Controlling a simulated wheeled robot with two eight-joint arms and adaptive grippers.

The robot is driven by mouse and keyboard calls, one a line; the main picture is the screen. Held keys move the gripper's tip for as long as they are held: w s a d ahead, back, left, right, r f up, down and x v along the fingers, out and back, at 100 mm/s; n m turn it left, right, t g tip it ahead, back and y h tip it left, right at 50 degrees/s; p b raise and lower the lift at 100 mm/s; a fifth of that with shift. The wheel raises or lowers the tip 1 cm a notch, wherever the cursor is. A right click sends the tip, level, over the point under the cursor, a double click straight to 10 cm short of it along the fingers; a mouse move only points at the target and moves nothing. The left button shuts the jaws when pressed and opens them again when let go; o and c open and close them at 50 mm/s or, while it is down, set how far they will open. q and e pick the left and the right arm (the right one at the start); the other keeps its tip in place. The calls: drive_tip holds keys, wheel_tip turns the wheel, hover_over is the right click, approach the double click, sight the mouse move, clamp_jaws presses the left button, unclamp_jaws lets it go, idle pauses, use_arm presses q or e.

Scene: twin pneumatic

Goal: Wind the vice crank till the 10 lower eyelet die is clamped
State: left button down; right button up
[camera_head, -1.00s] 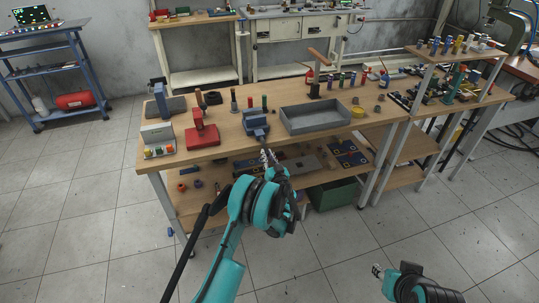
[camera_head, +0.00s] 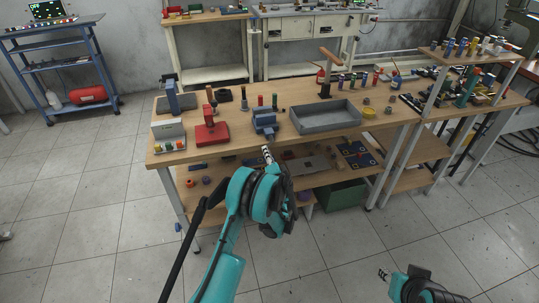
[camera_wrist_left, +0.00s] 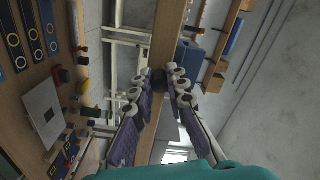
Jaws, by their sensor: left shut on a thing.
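The blue vice (camera_head: 265,122) stands at the front edge of the wooden bench. It also shows, partly, in the left wrist view (camera_wrist_left: 188,55). My left gripper (camera_head: 267,154) is just in front of the vice, below the bench-top edge. In the left wrist view its purple-padded fingers (camera_wrist_left: 162,77) close around a dark round crank knob (camera_wrist_left: 158,79). The rest of the crank is hidden. I cannot make out the 10 lower eyelet die or whether the jaws touch it. My right gripper (camera_head: 384,275) is low at the right, away from the bench; its opening is too small to judge.
A red press-like device (camera_head: 212,131) and a box with coloured buttons (camera_head: 168,137) stand left of the vice. A grey tray (camera_head: 325,120) is close on its right. A lower shelf (camera_head: 225,180) with parts lies beneath. The floor in front is clear.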

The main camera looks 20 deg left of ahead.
use_arm(q)
drive_tip(key=r+m, duration=0.1)
drive_tip(key=m, duration=0.3)
drive_tip(key=r+m, duration=0.2)
drive_tip(key=m, duration=0.3)
drive_tip(key=r+m, duration=0.2)
drive_tip(key=m, duration=0.2)
drive_tip(key=shift+s+a+m, duration=0.25)
drive_tip(key=shift+a+m, duration=0.1)
drive_tip(key=shift+m, duration=0.05)
drive_tip(key=shift+w+d+r+m, duration=0.1)
drive_tip(key=shift+d+r+m, duration=0.2)
drive_tip(key=shift+m, duration=0.7)
drive_tip(key=shift+w+d+r+m, duration=0.1)
drive_tip(key=shift+r+m, duration=0.25)
drive_tip(key=shift+m, duration=0.65)
drive_tip(key=c, duration=1.5)
unclamp_jaws()
